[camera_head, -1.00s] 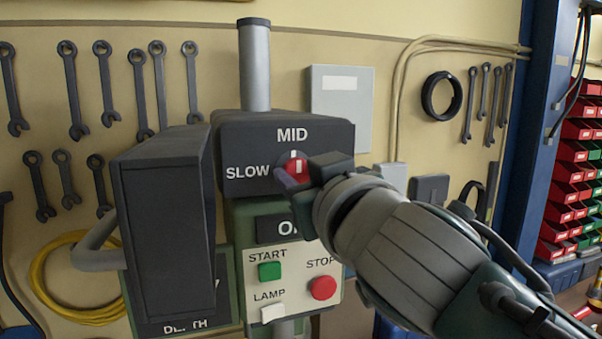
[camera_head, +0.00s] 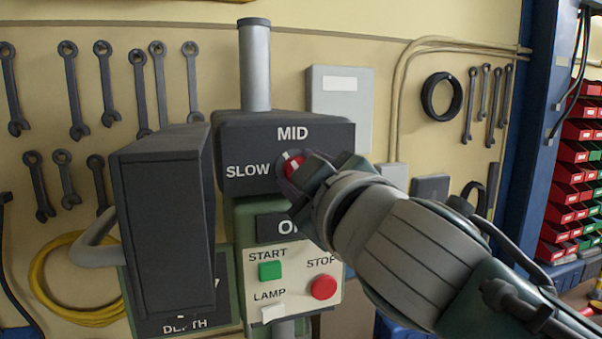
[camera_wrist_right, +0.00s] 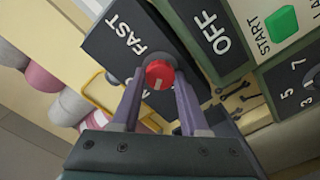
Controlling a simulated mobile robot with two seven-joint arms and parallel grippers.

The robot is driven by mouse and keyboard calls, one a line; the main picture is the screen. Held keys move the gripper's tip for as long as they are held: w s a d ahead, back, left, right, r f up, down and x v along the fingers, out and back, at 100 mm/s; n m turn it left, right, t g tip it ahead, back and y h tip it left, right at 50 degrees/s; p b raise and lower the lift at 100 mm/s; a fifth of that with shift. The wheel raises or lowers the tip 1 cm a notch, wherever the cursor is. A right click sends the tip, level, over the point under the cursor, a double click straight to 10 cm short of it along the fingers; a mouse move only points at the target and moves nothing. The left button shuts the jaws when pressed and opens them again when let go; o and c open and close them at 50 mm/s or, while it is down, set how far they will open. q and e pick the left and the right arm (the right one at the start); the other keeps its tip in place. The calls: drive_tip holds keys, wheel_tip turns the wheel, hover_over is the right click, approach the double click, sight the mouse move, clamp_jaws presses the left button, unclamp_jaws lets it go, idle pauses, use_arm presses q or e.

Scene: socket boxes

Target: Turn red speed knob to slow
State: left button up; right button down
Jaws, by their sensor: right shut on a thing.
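The red speed knob (camera_head: 291,160) is on the dark panel (camera_head: 240,140) of the machine, between the labels MID above and SLOW on its left. Its white mark points up and to the left, between MID and SLOW. In the right wrist view the knob (camera_wrist_right: 160,73) sits between the two fingertips, with the word FAST on the panel beside it. My right gripper (camera_wrist_right: 160,78) is shut on the knob. In the head view the right gripper (camera_head: 296,171) partly hides the knob and covers the panel to its right. My left gripper is not in view.
Below the knob are a green START button (camera_head: 270,271), a red STOP button (camera_head: 323,287) and a LAMP switch (camera_head: 273,313). A tall dark box (camera_head: 165,225) stands close on the left. Wrenches (camera_head: 70,90) hang on the wall behind.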

drive_tip(key=n, duration=0.5)
idle(0.5)
drive_tip(key=shift+c, duration=2.1)
unclamp_jaws()
drive_tip(key=b+v, duration=0.3)
drive_tip(key=v, duration=0.7)
drive_tip(key=shift+b, duration=0.3)
